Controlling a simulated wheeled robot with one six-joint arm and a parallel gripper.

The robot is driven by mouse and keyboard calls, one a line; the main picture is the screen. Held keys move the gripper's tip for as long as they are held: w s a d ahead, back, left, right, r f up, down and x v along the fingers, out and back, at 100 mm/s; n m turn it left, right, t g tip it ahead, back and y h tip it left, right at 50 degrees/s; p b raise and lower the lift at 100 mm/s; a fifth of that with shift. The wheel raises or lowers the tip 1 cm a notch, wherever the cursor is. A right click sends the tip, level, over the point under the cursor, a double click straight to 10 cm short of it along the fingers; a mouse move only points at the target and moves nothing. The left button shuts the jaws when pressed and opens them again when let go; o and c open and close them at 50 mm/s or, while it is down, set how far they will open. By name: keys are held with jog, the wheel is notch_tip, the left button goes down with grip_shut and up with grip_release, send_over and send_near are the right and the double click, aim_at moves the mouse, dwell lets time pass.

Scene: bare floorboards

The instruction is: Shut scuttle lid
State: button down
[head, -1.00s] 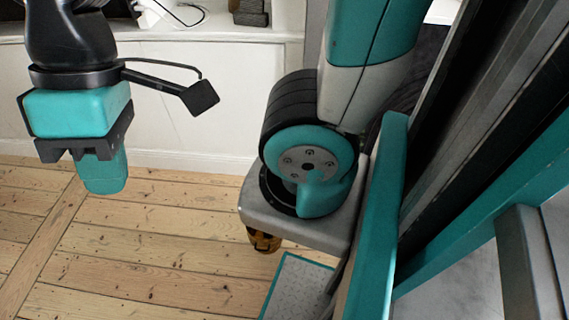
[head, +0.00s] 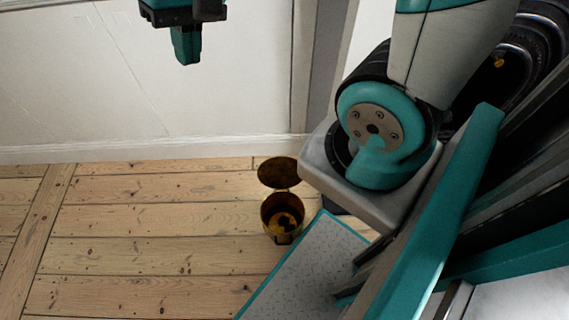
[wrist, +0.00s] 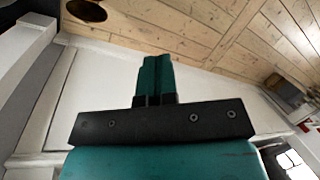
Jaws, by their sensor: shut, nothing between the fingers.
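A brass-coloured scuttle (head: 283,216) stands on the floorboards in the head view, with dark contents inside. Its round lid (head: 279,172) stands open, tipped back toward the wall. My gripper (head: 188,60) is at the top of the head view, shut and empty, well up and to the left of the scuttle. In the wrist view my gripper's fingers (wrist: 155,60) are together. A dark brass round shape (wrist: 87,10), apparently the lid, is cut off by the top edge there. The scuttle's body does not show in the wrist view.
A white wall (head: 130,75) with a skirting board runs behind the scuttle. My own base is close to the scuttle's right. The floorboards (head: 150,220) to its left are clear. Some blurred objects (wrist: 285,90) lie at the wrist view's right.

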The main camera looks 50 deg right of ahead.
jog(key=w+d+f+m+b, duration=0.3)
jog(key=d+f+m+b, duration=0.15)
jog(key=f, duration=0.35)
jog(key=w+d+f+m+g+b, duration=0.1)
jog(key=w+d+f+m+b, duration=0.3)
jog(key=f, duration=0.5)
jog(key=w+d+f+m+b, duration=0.1)
jog(key=d+f+m+b, duration=0.45)
jog(key=f, duration=0.25)
jog(key=d+f+m+g+b, duration=0.1)
jog(key=d+f+m+b, duration=0.6)
jog(key=f, duration=0.5)
jog(key=d+f+m+b, duration=0.5)
jog(key=d+f+b, duration=0.3)
jog(key=f, duration=0.4)
jog(key=b, duration=0.6)
send_near(281, 170)
jog(key=f, duration=0.2)
jog(key=d+f, duration=0.1)
jog(key=f, duration=0.1)
jog(key=shift+s+f, duration=0.15)
jog(key=shift+f, duration=0.25)
